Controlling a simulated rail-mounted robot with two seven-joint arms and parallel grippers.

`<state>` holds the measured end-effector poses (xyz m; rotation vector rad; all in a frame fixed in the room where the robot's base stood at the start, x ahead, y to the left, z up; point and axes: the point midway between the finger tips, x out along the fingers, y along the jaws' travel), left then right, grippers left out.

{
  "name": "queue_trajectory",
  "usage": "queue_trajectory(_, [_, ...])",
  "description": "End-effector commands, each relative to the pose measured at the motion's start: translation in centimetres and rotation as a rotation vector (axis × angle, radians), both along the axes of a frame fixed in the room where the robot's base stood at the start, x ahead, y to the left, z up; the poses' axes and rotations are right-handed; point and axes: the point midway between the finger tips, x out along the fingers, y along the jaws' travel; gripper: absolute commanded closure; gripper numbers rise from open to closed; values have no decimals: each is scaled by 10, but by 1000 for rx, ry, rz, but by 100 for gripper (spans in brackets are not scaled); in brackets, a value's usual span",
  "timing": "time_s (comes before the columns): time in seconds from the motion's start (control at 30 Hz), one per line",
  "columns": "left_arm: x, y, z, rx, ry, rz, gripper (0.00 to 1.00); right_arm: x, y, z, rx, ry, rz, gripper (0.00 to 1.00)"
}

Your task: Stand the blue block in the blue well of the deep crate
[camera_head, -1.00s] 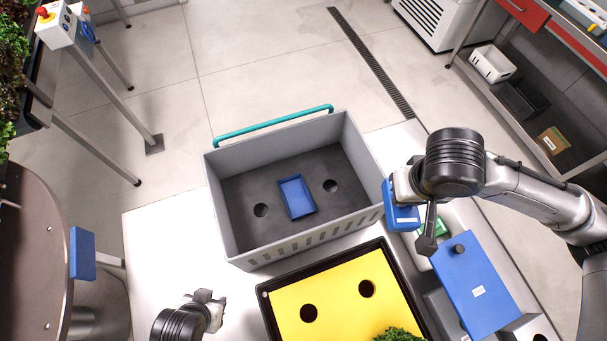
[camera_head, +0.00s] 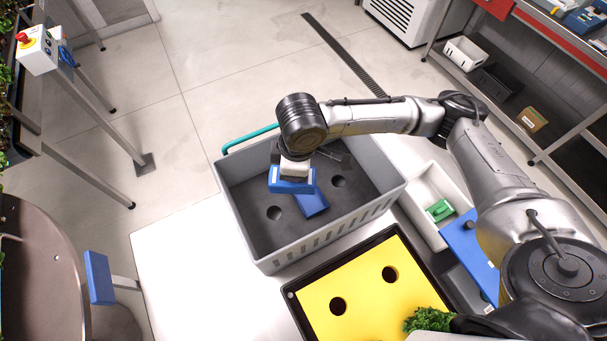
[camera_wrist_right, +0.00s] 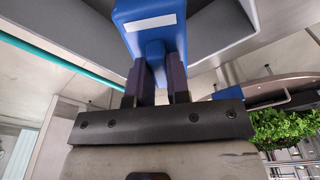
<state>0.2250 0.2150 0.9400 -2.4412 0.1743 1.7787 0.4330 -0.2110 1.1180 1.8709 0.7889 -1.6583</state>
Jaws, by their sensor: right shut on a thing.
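The blue block (camera_head: 291,181), with a pale strip on its side, is held over the grey deep crate (camera_head: 345,226). My right gripper (camera_head: 295,168) is shut on it; the wrist view shows both dark fingers (camera_wrist_right: 160,85) gripping the narrow part of the block (camera_wrist_right: 150,22). The blue well (camera_head: 313,205) is on the crate's dark floor, between two round holes. The block overlaps the well's upper left part in the head view, hiding it. I cannot tell the exact height of the block above the well. My left gripper is not in view.
The crate has a teal handle (camera_head: 248,139) along its far left edge. A yellow panel with two holes sits in a black tray (camera_head: 292,300) in front, with lettuce (camera_head: 427,320) at its corner. A white bin (camera_head: 428,230) holding a green piece stands right of the crate.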

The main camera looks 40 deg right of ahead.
Motion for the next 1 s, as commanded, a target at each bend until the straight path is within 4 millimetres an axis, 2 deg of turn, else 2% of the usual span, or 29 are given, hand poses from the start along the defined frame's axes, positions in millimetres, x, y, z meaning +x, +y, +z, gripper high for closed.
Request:
queue_trajectory(0.4, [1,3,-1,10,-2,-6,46,23,-23,-61,3,3,852,100])
queue_trajectory(0.7, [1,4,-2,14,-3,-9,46,30,-45,-108,3,3,1466,100])
queue_trajectory(1.0, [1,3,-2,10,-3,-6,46,30,-64,-144,1,0,1921,100])
